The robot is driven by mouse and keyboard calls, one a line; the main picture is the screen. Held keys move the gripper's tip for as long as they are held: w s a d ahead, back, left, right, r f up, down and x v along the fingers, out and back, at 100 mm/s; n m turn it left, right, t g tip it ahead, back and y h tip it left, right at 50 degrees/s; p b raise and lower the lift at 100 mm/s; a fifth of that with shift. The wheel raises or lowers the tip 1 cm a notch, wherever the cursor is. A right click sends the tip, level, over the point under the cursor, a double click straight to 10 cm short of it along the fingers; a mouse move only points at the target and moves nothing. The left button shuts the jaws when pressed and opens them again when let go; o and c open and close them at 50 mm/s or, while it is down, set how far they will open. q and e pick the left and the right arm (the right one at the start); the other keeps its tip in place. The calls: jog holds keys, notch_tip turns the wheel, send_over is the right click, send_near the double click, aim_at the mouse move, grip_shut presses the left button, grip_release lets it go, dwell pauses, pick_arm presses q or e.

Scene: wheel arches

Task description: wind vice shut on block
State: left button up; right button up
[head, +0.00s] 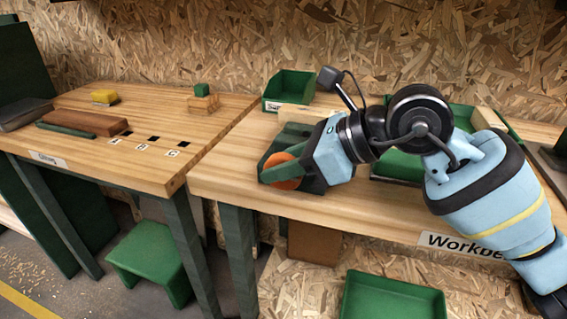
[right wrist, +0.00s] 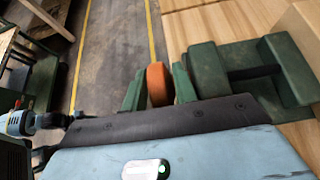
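The green vice (head: 296,135) stands at the front left of the workbench, partly hidden by my right gripper. Its jaws (right wrist: 287,70) show in the right wrist view, with a gap between them and no block seen in it. My right gripper (head: 282,176) is at the vice's orange winding wheel (head: 288,183). In the right wrist view its two green fingers (right wrist: 159,88) lie on both sides of the wheel (right wrist: 158,84), appearing to touch it. A pale wooden block (head: 292,112) shows just behind the vice. A blue and dark part at the left of the wrist view looks like my left arm.
A green bin (head: 289,88) stands behind the vice, and a green tray (head: 396,167) lies to the right, partly behind my arm. The left table (head: 70,152) holds a brown block (head: 85,123) and small pieces. A green stool (head: 150,257) stands below.

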jog(key=shift+d, duration=0.15)
pick_arm(q)
jog(key=shift+w+r+p, duration=0.25)
jog(key=shift+r+p, duration=0.05)
jog(key=shift+r, duration=0.05)
pick_arm(e)
jog(key=v, duration=0.7)
jog(key=shift+d+r, duration=0.2)
jog(key=shift+d, duration=0.05)
jog(key=shift+s, duration=0.15)
